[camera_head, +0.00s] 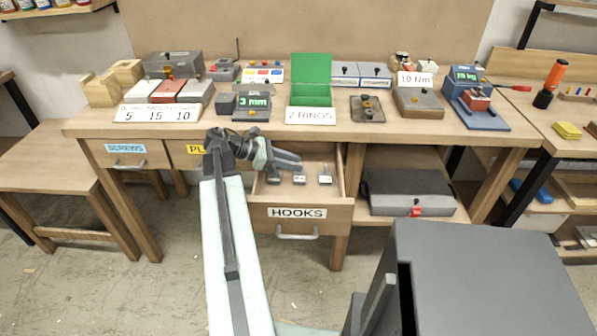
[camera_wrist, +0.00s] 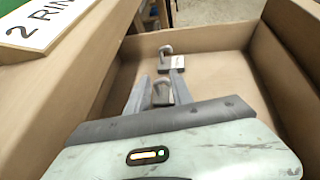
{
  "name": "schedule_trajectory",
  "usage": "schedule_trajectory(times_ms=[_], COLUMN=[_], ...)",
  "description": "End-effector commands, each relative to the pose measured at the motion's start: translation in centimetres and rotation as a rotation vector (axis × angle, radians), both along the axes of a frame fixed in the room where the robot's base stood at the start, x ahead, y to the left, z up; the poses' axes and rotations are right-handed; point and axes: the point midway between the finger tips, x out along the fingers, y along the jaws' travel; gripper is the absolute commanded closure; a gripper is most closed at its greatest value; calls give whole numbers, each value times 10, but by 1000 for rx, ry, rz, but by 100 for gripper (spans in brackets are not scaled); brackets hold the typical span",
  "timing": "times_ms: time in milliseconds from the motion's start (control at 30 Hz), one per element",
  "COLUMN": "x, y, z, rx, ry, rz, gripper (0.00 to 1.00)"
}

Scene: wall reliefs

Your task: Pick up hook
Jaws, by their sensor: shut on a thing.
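The open drawer labelled HOOKS (camera_head: 297,212) holds small grey hooks on square bases. In the head view there is a left hook (camera_head: 272,179), a middle hook (camera_head: 299,179) and a right hook (camera_head: 325,178). My gripper (camera_head: 290,160) reaches into the drawer from the left, near the left and middle hooks. In the wrist view my gripper (camera_wrist: 160,82) has its fingers on either side of a near hook (camera_wrist: 161,95) and is shut on it. The lower part of this hook is hidden behind the gripper body. Another hook (camera_wrist: 168,58) stands just beyond the fingertips.
The drawer walls (camera_wrist: 190,40) rise close around my gripper. The tabletop edge with the 2 RINGS sign (camera_wrist: 42,24) is close at the left in the wrist view. The drawer floor (camera_wrist: 225,85) on the right is bare. A grey case (camera_head: 408,187) lies on the shelf beside the drawer.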

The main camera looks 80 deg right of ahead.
Motion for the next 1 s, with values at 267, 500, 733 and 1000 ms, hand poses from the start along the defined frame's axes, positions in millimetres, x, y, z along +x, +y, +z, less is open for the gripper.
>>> schedule_trajectory(times_ms=[267, 500, 733, 1000], x=[0, -1, -1, -1], y=[0, 0, 0, 0], z=[10, 39, 82, 146], rx=[0, 0, 0, 0], ry=[0, 0, 0, 0], rz=[-1, -1, -2, -2], gripper=[100, 100, 100, 100])
